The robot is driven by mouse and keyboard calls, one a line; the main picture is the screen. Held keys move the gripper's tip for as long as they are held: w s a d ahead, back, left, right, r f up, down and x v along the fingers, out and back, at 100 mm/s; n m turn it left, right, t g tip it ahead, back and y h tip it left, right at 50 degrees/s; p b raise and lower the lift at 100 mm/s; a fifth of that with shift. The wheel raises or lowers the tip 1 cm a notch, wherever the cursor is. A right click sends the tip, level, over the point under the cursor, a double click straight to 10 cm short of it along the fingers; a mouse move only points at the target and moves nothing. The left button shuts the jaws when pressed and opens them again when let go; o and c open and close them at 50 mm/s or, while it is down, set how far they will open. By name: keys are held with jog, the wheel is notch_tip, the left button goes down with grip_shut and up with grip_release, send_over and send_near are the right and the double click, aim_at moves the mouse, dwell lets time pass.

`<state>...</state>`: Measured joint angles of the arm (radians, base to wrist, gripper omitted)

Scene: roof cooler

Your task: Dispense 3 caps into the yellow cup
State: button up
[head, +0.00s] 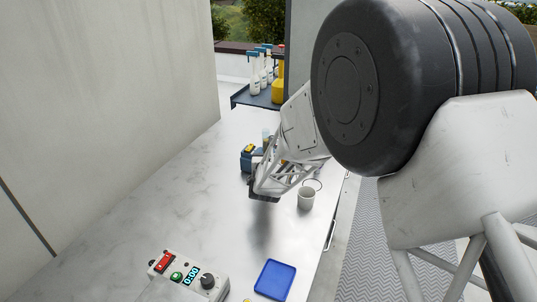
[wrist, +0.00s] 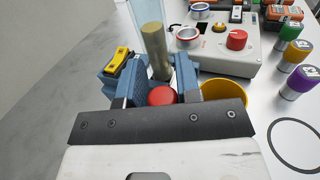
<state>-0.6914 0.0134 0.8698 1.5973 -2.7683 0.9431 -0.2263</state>
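My gripper (head: 264,196) is over the metal table in the head view. In the wrist view its fingers (wrist: 160,82) are spread, with a red round piece (wrist: 162,96) showing between them; I cannot tell whether they touch it. A clear tube with a tan column (wrist: 155,50) stands just beyond. A blue device with a yellow switch (wrist: 116,63) is at the left; it also shows in the head view (head: 247,152). The yellow cup (wrist: 232,92) is right of the right finger, partly hidden by my gripper. I cannot make out any caps in the cup.
A grey box with a red knob (wrist: 236,40) stands behind the cup. Green (wrist: 290,50) and purple (wrist: 298,83) capped vials are at the right. In the head view, a pale mug (head: 307,199), a blue tray (head: 275,280) and a timer box (head: 190,278) surround clear table.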

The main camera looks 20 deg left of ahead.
jog(key=o, duration=0.4)
jog(key=shift+a, duration=0.15)
jog(key=shift+c, duration=0.2)
jog(key=shift+s, duration=0.1)
jog(key=v, duration=0.7)
jog(key=shift+s, duration=0.3)
jog(key=shift+c, duration=0.2)
